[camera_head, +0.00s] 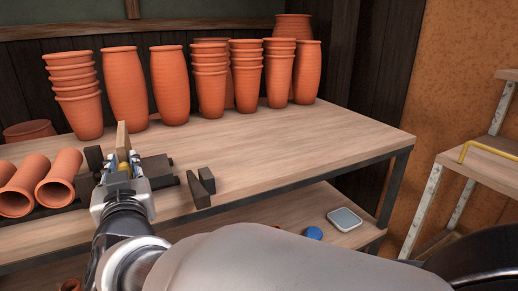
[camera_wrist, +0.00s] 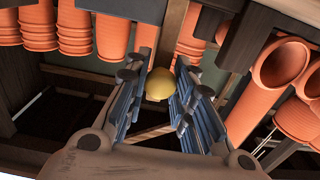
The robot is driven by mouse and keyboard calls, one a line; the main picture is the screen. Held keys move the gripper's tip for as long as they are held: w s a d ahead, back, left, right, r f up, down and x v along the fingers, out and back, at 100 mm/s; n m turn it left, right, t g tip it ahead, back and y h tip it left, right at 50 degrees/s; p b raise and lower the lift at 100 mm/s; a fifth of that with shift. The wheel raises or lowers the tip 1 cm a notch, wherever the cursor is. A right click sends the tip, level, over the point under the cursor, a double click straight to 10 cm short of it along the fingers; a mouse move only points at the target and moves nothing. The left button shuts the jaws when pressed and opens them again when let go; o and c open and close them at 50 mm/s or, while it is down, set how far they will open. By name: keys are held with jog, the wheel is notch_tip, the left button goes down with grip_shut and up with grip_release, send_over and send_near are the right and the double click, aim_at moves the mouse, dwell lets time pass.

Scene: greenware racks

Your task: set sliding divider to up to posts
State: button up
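The sliding divider (camera_head: 122,138) is an upright light wood board standing near the front of the upper table, beside the lying pots. A yellow knob (camera_head: 123,169) shows on its near side. My gripper (camera_head: 122,166) is at the knob, one finger on each side. In the wrist view the knob (camera_wrist: 160,84) sits between the fingertips (camera_wrist: 161,78); I cannot tell whether both pads touch it. Two dark posts (camera_head: 194,190) (camera_head: 207,180) stand at the table's front, right of the divider, with a gap between. A dark block (camera_head: 157,168) lies just right of the divider.
Three terracotta pots (camera_head: 58,179) lie on their sides at the left. Tall pots (camera_head: 169,85) and stacked cups (camera_head: 72,78) line the back. The tabletop right of the posts (camera_head: 300,145) is clear. A lower shelf holds a pale square object (camera_head: 344,219) and a blue one (camera_head: 314,233).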

jog(key=o, duration=0.4)
jog(key=shift+s+d, duration=0.1)
jog(key=shift+s, duration=0.05)
jog(key=v, duration=0.7)
jog(key=shift+s, duration=0.15)
jog(key=shift+o, duration=0.2)
